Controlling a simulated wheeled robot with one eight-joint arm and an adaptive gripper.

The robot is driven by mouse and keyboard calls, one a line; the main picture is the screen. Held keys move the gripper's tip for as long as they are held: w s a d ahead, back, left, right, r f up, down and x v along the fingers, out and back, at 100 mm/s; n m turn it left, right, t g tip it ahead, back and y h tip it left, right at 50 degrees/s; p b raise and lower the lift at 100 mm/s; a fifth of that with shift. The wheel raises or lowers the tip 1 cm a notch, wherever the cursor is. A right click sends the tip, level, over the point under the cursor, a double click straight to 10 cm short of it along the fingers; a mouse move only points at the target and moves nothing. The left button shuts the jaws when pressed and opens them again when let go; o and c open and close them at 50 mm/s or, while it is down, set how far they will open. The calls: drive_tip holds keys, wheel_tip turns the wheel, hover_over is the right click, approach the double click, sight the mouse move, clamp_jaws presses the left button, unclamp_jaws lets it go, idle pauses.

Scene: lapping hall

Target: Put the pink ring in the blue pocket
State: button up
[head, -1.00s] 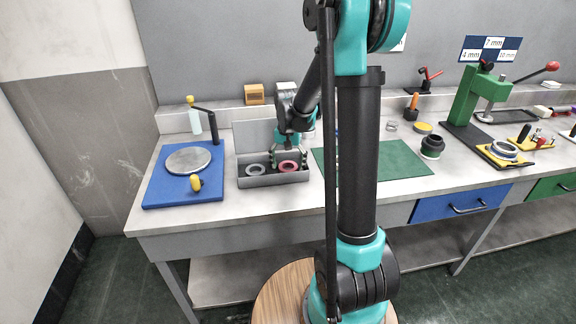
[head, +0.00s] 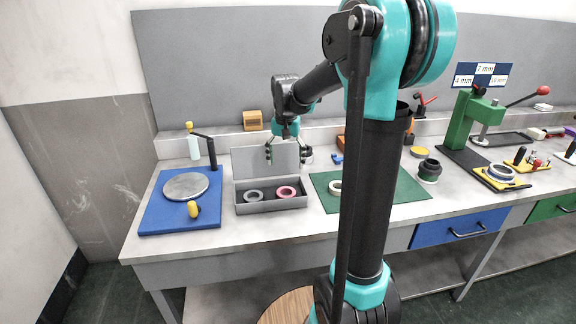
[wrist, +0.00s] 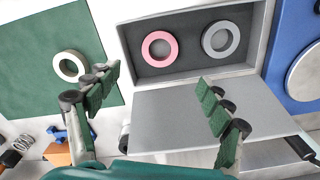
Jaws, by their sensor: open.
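The pink ring (head: 287,191) lies flat in the right half of the open grey box (head: 262,208). A grey ring (head: 253,195) lies left of it, apart. In the wrist view the pink ring (wrist: 159,48) is on the left and the grey ring (wrist: 221,39) on the right. My gripper (head: 286,158) is open and empty above the box's raised lid; its fingers also show in the wrist view (wrist: 158,82), apart from the ring. I cannot make out a pocket that is clearly blue.
A blue board (head: 150,213) with a round metal plate (head: 186,187) lies left of the box. A green mat (head: 405,190) with a cream ring (head: 335,187) lies right. A green press (head: 468,125) stands further right. A blue drawer (head: 460,228) is below the bench top.

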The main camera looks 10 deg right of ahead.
drive_tip(key=s+d+f+n+t, duration=0.1)
drive_tip(key=s+f, duration=0.3)
drive_tip(key=s, duration=0.3)
drive_tip(key=s+d+f+n+t, duration=0.1)
drive_tip(key=s+f, duration=0.3)
drive_tip(key=s, duration=0.3)
drive_tip(key=s+d+f+n+t, duration=0.2)
drive_tip(key=s+f, duration=0.2)
drive_tip(key=s, duration=0.3)
drive_tip(key=shift+s+f, duration=0.25)
drive_tip(key=shift+f, duration=0.15)
drive_tip(key=shift+s+f, duration=0.2)
drive_tip(key=shift+s, duration=0.05)
drive_tip(key=shift+c, duration=0.5)
